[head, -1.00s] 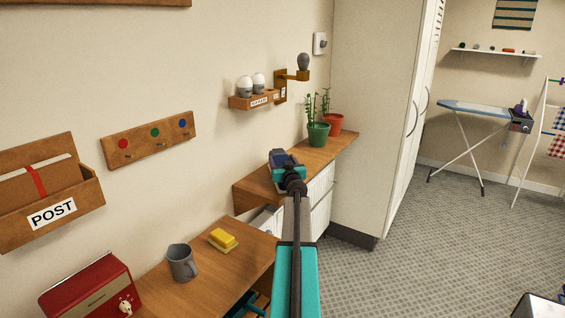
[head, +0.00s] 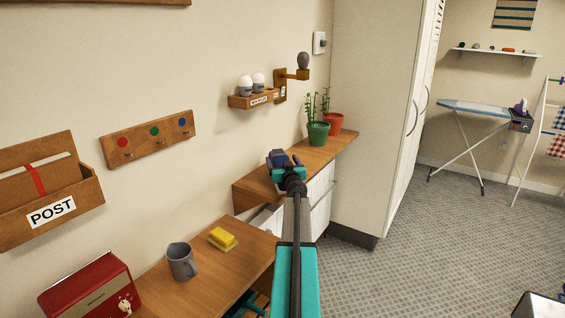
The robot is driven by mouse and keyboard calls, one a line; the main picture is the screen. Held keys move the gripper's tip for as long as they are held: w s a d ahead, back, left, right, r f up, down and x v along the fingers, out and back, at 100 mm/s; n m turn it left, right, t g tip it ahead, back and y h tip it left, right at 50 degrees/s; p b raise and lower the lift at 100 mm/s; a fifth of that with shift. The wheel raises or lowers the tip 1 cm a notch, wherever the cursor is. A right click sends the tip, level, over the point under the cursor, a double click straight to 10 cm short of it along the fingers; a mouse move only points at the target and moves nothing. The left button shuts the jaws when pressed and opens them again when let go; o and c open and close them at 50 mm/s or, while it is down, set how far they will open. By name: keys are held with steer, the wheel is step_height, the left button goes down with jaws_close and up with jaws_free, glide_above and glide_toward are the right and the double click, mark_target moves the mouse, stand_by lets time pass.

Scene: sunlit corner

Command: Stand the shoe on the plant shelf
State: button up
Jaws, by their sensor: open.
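The plant shelf (head: 258,188) is a wooden ledge along the wall in the middle of the head view, with two potted plants at its far end. My gripper (head: 284,162) is over the near part of this shelf, seen from behind along my arm, and is open. A small dark blue shape (head: 277,156) shows at its far side. It may be the shoe or part of my gripper; I cannot tell which. My wrist hides most of that spot, so contact with the shelf cannot be seen. No other shoe shows clearly.
A green pot (head: 318,134) and a terracotta pot (head: 334,122) stand on the shelf's far end. A small wall rack (head: 252,101) hangs above. A lower wooden table (head: 205,275) holds a grey mug (head: 181,262) and a yellow block (head: 222,237). A tall cabinet (head: 372,120) stands beyond.

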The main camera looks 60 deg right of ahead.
mark_target(282, 161)
steer(key=shift+r, duration=0.15)
steer(key=shift+b+v, duration=0.35)
steer(key=shift+v, duration=1.3)
steer(key=shift+b+v, duration=1.2)
steer(key=shift+v, duration=3.2)
